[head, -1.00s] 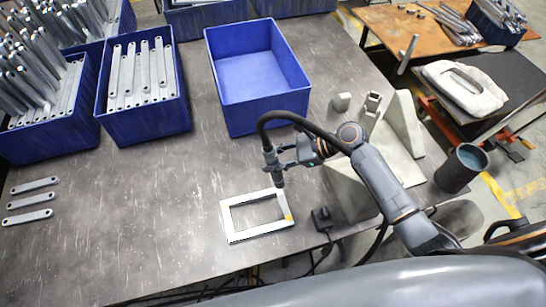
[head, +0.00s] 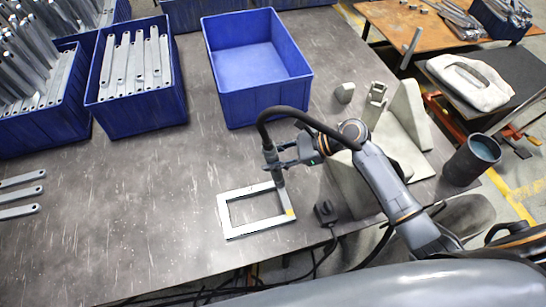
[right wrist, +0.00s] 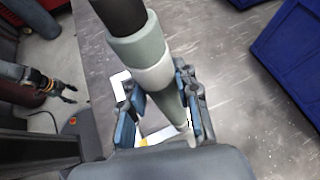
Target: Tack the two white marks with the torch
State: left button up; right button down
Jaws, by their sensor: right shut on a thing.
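A pale rectangular metal frame (head: 232,233) lies flat on the table, with a yellow patch at its lower right corner. My right gripper (head: 277,164) is shut around the torch (head: 270,157), which points down with a hose arching from its top. The torch tip is at the frame's upper right corner; I cannot tell whether it touches. In the right wrist view the torch (right wrist: 152,62) stands between the fingers and hides part of the frame (right wrist: 119,84). I cannot pick out the two white marks from the pale frame. My left gripper (right wrist: 67,92) shows small there, fingers apart.
An empty blue bin (head: 258,103) stands behind the frame, and a bin of brackets (head: 140,118) stands left of it. Loose brackets (head: 20,195) lie at the left edge. A grey angled fixture (head: 408,120) and a dark cup (head: 470,160) are at right.

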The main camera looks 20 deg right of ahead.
jog(key=shift+f, duration=0.35)
dwell(0.6)
jog(key=shift+f+p, duration=0.1)
jog(key=shift+p, duration=0.35)
dwell(1.5)
jog(key=shift+s+f, duration=0.1)
dwell(1.4)
notch_tip(320, 180, up, 6)
jog(key=p, duration=0.8)
jog(key=shift+r, duration=0.2)
